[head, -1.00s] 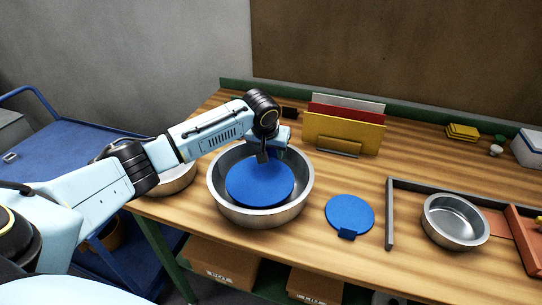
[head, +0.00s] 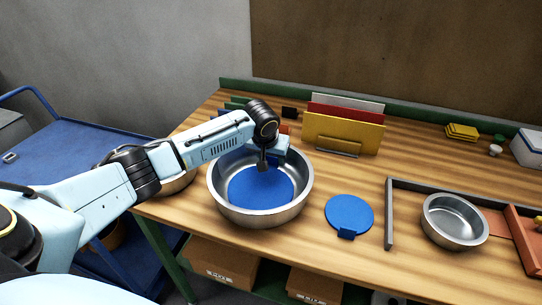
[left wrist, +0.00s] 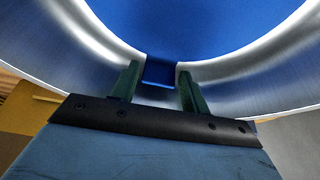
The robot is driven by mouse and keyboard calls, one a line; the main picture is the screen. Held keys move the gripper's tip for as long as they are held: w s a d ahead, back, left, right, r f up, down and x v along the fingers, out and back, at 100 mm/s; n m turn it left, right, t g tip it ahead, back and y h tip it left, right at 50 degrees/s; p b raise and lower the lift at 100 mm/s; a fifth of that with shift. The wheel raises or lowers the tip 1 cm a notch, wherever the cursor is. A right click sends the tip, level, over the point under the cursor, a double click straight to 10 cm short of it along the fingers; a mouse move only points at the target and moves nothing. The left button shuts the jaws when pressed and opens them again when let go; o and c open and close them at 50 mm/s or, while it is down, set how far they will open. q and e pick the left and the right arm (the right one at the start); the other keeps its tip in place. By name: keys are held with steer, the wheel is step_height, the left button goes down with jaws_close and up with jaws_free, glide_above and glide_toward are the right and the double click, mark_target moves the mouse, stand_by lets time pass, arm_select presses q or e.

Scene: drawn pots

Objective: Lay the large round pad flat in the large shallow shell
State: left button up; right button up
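The large round blue pad (head: 258,190) lies inside the large shallow metal shell (head: 299,200), apparently flat and low down. In the left wrist view the pad (left wrist: 215,22) shows with its tab (left wrist: 160,72) toward me, and the shell wall (left wrist: 255,80) curves around it. My left gripper (head: 263,165) is over the far inner side of the shell. Its two fingers (left wrist: 160,80) stand open on either side of the tab, with a small gap at each side. My right gripper is not in view.
A smaller blue pad (head: 349,212) lies on the table right of the shell. A smaller metal shell (head: 455,220) sits inside a grey-edged area at right. Another metal bowl (head: 178,184) is partly hidden behind my left arm. Upright yellow and red boards (head: 343,132) stand at the back.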

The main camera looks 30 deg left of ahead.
arm_select(q)
steer(key=shift+o, duration=0.9)
steer(key=shift+r, duration=0.2)
steer(key=p+v, duration=0.1)
steer(key=v, duration=1.1)
steer(key=shift+r, duration=0.4)
